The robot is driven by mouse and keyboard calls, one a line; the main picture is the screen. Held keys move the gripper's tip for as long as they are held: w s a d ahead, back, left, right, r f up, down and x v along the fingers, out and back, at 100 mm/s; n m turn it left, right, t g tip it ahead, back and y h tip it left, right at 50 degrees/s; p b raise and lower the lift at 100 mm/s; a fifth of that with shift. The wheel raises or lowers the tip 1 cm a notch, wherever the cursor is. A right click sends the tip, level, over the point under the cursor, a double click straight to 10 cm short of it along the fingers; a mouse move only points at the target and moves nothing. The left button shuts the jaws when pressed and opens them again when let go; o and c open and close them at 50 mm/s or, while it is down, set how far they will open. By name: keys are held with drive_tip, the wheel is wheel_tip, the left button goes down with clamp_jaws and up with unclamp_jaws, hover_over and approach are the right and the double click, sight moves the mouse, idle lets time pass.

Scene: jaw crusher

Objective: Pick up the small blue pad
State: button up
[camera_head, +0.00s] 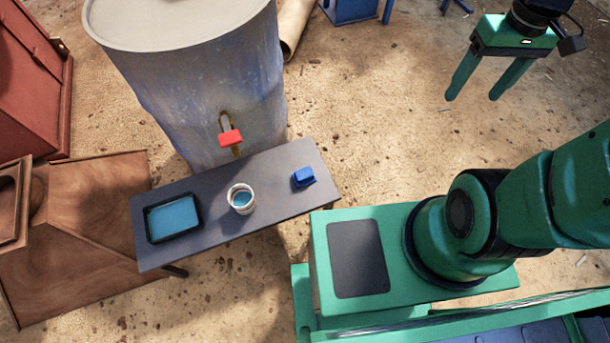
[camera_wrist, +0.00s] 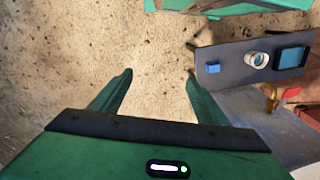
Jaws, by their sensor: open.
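The small blue pad (camera_head: 303,177) lies on the right part of a narrow dark grey table (camera_head: 272,200) in the head view. It also shows small in the wrist view (camera_wrist: 213,68), near the table's left end. My gripper (camera_head: 471,98) is at the upper right of the head view, above bare ground and well apart from the table. Its two green fingers are spread with nothing between them. In the wrist view the fingers (camera_wrist: 158,74) are apart over sandy ground, with the pad beyond the right finger.
On the table, a white cup (camera_head: 241,199) with blue contents stands left of the pad, and a black tray (camera_head: 173,219) with a blue surface lies further left. A big metal drum (camera_head: 205,90) with a red piece (camera_head: 230,138) stands behind. Brown wooden furniture (camera_head: 80,240) is at left.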

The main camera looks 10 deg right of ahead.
drive_tip(key=w+a+f+n, duration=0.6)
drive_tip(key=w+f, duration=0.2)
drive_tip(key=w, duration=0.2)
drive_tip(key=n+g+y, duration=0.1)
drive_tip(key=n+y, duration=0.3)
drive_tip(key=n, duration=1.2)
approach(305, 173)
drive_tip(key=shift+x, duration=5.35)
drive_tip(key=shift+w, duration=0.1)
drive_tip(key=shift+c, duration=0.6)
drive_tip(key=c, duration=1)
